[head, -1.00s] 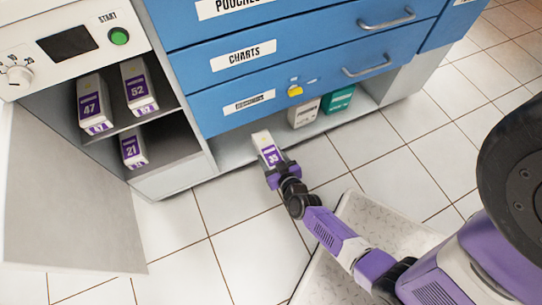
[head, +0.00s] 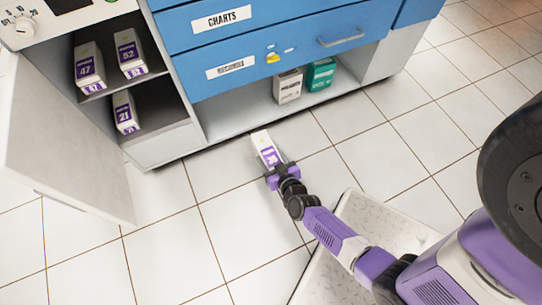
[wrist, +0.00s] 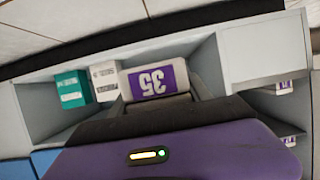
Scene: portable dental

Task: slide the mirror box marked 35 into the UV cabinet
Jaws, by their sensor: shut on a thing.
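The mirror box marked 35 (head: 267,149) is white with a purple label. My gripper (head: 279,171) is shut on its near end and holds it out in front of the blue drawer unit. In the wrist view the box (wrist: 155,82) shows its 35 upside down beyond the purple gripper body. The UV cabinet (head: 160,150) stands at the left with its door open. Boxes 47 (head: 89,68) and 52 (head: 130,52) are on its upper shelf, and box 21 (head: 125,111) is in the lower compartment, left side. Room shows to the right of box 21.
The open cabinet door (head: 62,135) juts out at the left. A white box (head: 288,86) and a green box (head: 320,74) stand on the low shelf under the blue drawers (head: 270,45). A speckled tray (head: 345,215) is beside my arm. Tiled floor is clear between.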

